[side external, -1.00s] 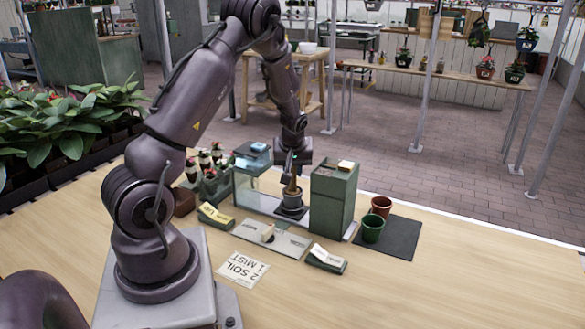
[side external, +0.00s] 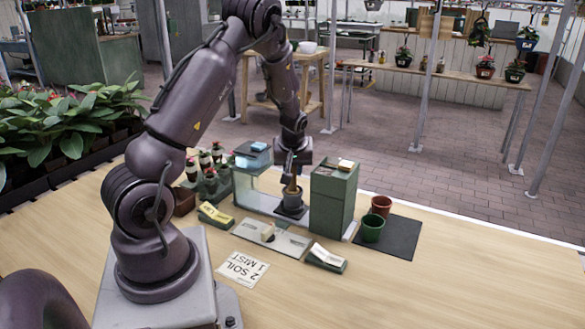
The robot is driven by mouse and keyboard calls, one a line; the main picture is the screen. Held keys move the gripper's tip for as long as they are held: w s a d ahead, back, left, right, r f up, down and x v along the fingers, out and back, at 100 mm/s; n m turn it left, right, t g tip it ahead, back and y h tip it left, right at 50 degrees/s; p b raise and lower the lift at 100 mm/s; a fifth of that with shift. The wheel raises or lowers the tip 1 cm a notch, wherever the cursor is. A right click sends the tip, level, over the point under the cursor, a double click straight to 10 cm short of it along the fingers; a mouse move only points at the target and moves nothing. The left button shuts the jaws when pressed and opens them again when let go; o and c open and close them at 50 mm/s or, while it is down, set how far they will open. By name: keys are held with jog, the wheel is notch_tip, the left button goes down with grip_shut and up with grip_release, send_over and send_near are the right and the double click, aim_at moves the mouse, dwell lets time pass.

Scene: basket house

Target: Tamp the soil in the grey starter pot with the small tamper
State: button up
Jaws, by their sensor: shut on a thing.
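The grey starter pot (side external: 291,206) stands on a small dark square base between the clear-sided box and the green cabinet. My gripper (side external: 292,182) is right above the pot, pointing down. It is shut on the small tamper (side external: 292,190), a brownish piece that reaches down to the pot's mouth. The fingers and the tamper are small and partly merged here. The soil inside the pot is hidden, so I cannot tell whether the tamper touches it.
A green cabinet (side external: 333,200) stands close right of the pot, and a clear-sided box (side external: 253,180) close left. A green pot (side external: 372,228) and a terracotta pot (side external: 381,205) stand on a dark mat (side external: 400,238). A card (side external: 243,268) lies in front. The table's front right is clear.

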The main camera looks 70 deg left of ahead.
dwell(0.3)
jog(key=shift+r, duration=0.5)
jog(key=shift+d+f, duration=0.1)
jog(key=shift+f, duration=0.35)
dwell(1.8)
jog(key=shift+r, duration=0.4)
jog(key=shift+r, duration=3.55)
jog(key=shift+r, duration=0.1)
